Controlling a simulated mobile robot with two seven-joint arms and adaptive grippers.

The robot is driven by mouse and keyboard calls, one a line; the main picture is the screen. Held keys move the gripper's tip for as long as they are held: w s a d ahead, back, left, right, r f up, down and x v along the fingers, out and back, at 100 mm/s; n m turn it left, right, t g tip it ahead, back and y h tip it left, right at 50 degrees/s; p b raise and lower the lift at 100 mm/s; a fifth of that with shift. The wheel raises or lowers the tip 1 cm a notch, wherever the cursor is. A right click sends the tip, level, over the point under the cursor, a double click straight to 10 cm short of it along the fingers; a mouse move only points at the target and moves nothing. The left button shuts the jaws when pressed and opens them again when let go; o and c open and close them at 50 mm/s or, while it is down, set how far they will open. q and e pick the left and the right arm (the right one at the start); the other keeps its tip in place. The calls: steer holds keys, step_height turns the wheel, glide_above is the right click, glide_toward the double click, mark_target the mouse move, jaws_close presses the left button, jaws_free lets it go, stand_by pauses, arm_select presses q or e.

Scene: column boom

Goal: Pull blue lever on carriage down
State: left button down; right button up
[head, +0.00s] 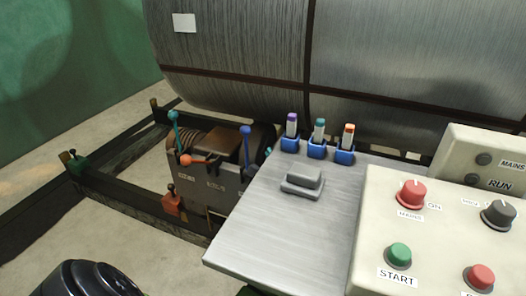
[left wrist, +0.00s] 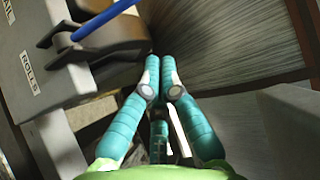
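The blue lever (head: 246,144) stands upright on the right side of the carriage (head: 205,187), its round knob on top. In the left wrist view the blue lever (left wrist: 106,19) shows as a blue rod at upper left, rising from a dark pivot beside a ROLLS label. My left gripper (left wrist: 161,72) has teal fingers with tips close together and nothing between them. It is to the right of the lever in that view, apart from it. In the head view only a small teal bit shows near the console edge, perhaps a fingertip. My right gripper is not in view.
A teal lever (head: 174,131) and an orange lever (head: 195,160) are on the same carriage. A big metal roll (head: 240,50) is behind. A grey console (head: 275,215) with several buttons and blue holders stands close on the right. Dark rails (head: 125,200) cross the floor.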

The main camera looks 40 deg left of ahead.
mark_target(246, 152)
arm_select(q)
steer(key=a+p, duration=0.1)
steer(key=a, duration=0.6)
steer(key=shift+w+a, duration=0.15)
steer(key=shift+w, duration=0.3)
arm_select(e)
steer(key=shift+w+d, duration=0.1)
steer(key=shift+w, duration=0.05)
arm_select(q)
steer(key=shift+f, duration=0.1)
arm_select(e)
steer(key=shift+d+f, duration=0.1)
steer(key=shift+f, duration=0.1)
